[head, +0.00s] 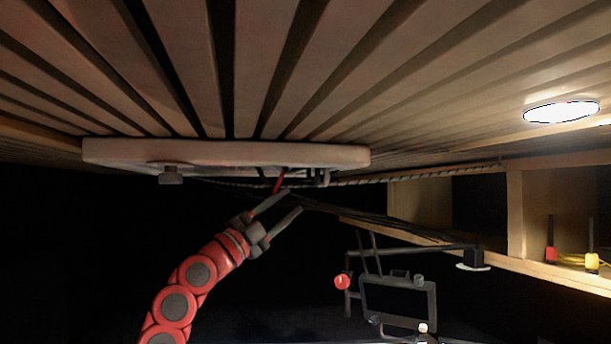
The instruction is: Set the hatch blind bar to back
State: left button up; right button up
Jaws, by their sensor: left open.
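A pale, rounded frame (225,152) hangs under the slatted ceiling, seen nearly edge-on. A dark knob (171,175) sits under its left part and a dark bracket (320,178) under its right part. A thin red piece (278,181) hangs below the frame. I cannot tell which of these parts is the hatch blind bar, or its setting. My left gripper (294,201) is just below the frame, pointing up and right. Its two fingers are apart with nothing seen between them, and the tips are close to the red piece. My right gripper is not in view.
The slatted ceiling (390,80) is close above. A twisted dark cable (420,176) runs right from the frame. A round lamp (561,111) and wooden shelves (515,215) are at the right. A dark-framed screen (398,300) on an arm stands below right. The lower left is dark.

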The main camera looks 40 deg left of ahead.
pick_arm(q)
jog(key=p+x, duration=0.2)
jog(key=x, duration=0.4)
jog(key=shift+w+p, duration=0.3)
jog(key=shift+p, duration=0.05)
jog(key=shift+r, duration=0.15)
grip_shut()
dwell(0.8)
